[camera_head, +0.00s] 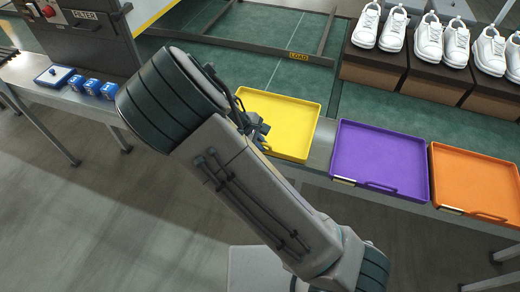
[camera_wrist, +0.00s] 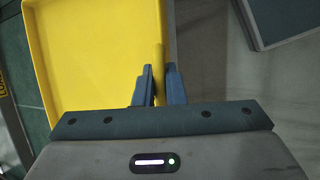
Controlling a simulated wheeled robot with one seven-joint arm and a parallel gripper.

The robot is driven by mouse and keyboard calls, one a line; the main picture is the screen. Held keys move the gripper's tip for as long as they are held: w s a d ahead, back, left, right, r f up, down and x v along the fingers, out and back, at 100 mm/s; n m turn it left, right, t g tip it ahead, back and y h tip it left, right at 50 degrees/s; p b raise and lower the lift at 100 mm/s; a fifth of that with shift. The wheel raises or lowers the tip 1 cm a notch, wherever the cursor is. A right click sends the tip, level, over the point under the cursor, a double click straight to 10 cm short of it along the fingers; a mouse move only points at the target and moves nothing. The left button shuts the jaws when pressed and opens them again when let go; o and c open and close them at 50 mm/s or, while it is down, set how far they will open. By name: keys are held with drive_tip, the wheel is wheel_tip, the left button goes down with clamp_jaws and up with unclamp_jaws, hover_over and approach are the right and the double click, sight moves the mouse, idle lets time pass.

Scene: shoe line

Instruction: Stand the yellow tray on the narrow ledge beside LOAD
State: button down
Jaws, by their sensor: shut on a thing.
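The yellow tray (camera_head: 285,122) is in the middle of the head view, flat-looking, at the narrow grey ledge (camera_head: 318,150) along the green belt. I cannot tell whether it rests on the ledge or is held just above it. The LOAD label (camera_head: 299,56) is on the dark frame behind it. In the wrist view the tray (camera_wrist: 95,55) fills the left half. In the head view my gripper (camera_head: 260,133) is partly hidden by my arm.
A purple tray (camera_head: 380,158) and an orange tray (camera_head: 478,178) stand to the right along the ledge. White shoes (camera_head: 428,40) on brown boxes (camera_head: 375,66) stand behind. At left are small blue boxes (camera_head: 92,86), a small tray (camera_head: 54,78) and a FILTER machine (camera_head: 88,35).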

drive_tip(key=shift+f, duration=2.1)
drive_tip(key=c, duration=1.5)
unclamp_jaws()
drive_tip(key=v, duration=1.2)
drive_tip(key=s+d+r+m+t+y, duration=0.1)
drive_tip(key=s+d+r+m+y, duration=0.4)
drive_tip(key=s+d+r+m, duration=0.8)
drive_tip(key=s+d+r, duration=0.3)
drive_tip(key=s+d, duration=0.1)
drive_tip(key=d, duration=0.2)
drive_tip(key=shift+s+d+y, duration=0.15)
drive_tip(key=shift+s+y, duration=0.1)
drive_tip(key=shift+y, duration=0.05)
